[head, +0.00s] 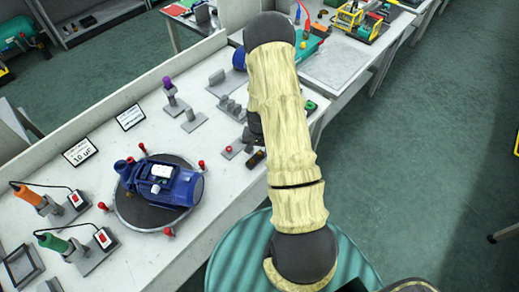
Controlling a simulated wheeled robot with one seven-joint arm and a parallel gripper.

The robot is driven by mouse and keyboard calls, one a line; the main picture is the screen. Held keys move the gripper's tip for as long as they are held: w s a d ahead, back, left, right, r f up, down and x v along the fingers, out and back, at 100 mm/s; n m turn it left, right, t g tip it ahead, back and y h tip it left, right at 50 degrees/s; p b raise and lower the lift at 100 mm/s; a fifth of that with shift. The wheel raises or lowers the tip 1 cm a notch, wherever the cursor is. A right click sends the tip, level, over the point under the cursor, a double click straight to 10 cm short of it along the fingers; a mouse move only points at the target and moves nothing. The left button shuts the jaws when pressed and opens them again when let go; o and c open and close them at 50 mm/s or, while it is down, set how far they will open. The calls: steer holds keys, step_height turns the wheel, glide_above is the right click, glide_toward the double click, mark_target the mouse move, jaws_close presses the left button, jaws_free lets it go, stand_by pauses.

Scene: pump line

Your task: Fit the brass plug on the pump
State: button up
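I cannot make out a brass plug for certain. My pale-covered arm rises across the middle of the view.
Red-topped posts stand around the turntable. Orange (28,194) and green (53,242) corded tools stand at the front left by red switches. Grey stands and a purple-topped tool (168,84) are farther back. Another bench with yellow-framed items (350,20) is behind.

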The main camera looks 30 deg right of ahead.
steer(key=c, duration=0.7)
steer(key=shift+o, duration=0.2)
steer(key=shift+r+p, duration=1.7)
steer(key=shift+r, duration=0.85)
steer(key=a+n, duration=0.2)
steer(key=a, duration=0.2)
steer(key=w+a+n, duration=0.1)
steer(key=a+n, duration=0.2)
steer(key=a, duration=0.2)
steer(key=w+a+f+n, duration=0.1)
steer(key=a+n, duration=0.1)
steer(key=a, duration=0.2)
steer(key=shift+a+n, duration=0.3)
steer(key=shift+a, duration=0.05)
steer(key=shift+d, duration=0.1)
